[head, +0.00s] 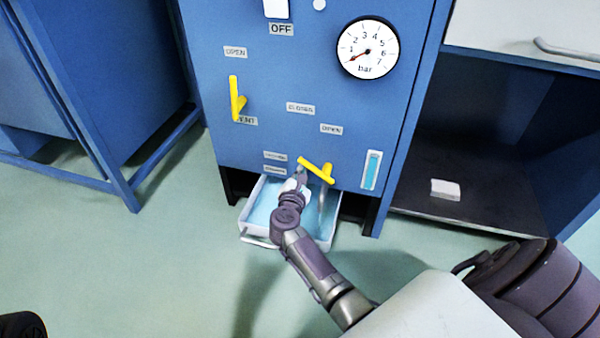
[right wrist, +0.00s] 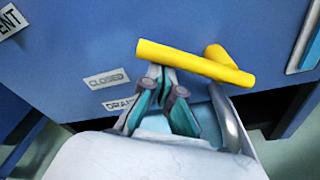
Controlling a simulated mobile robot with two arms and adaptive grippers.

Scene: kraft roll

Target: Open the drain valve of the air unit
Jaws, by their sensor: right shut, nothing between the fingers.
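The drain valve's yellow handle (head: 316,171) is low on the front of the blue air unit (head: 262,75). Its free end points left and slightly up, towards the CLOSED label (right wrist: 106,78), above the DRAIN label (right wrist: 122,104). An OPEN label (head: 331,129) is above it. My right gripper (head: 300,170) is shut and empty. In the right wrist view its fingertips (right wrist: 161,73) are at the left end of the yellow handle (right wrist: 195,63), just under it; I cannot tell whether they touch. My left gripper is not in view.
A white tray (head: 252,228) with blue liquid is under the valve. Another yellow handle (head: 236,100) stands upright at the VENT label. A pressure gauge (head: 368,48) reads near its low end. A sight glass (head: 371,170) is right of the drain valve. A blue frame (head: 110,165) stands left.

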